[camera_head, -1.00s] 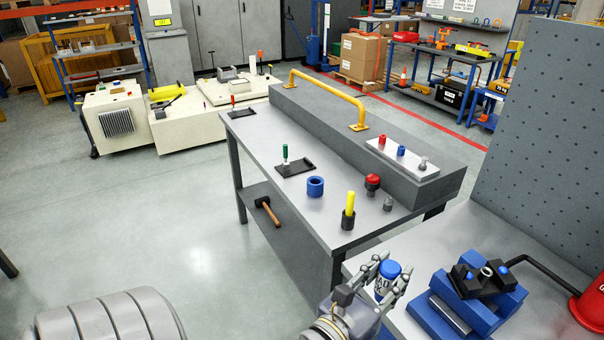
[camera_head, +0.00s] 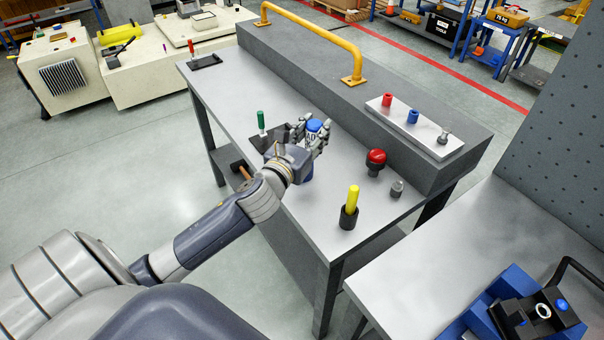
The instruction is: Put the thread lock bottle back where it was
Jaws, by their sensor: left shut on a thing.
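The thread lock bottle, with its blue cap (camera_head: 315,125) and a white label with dark letters, is upright in my left gripper (camera_head: 309,138). The fingers are shut around it, over the middle of the grey bench (camera_head: 330,208). The hand hides the bottle's lower part, so I cannot tell whether it touches anything below. My right gripper is not in view.
A green-handled tool (camera_head: 261,122) stands left of the hand. A yellow-handled tool in a black cup (camera_head: 348,217), a red mushroom button (camera_head: 376,160) and a grey knob (camera_head: 397,188) stand to the right. A raised ledge with a yellow rail (camera_head: 315,34) runs behind. A blue vise (camera_head: 490,318) is at lower right.

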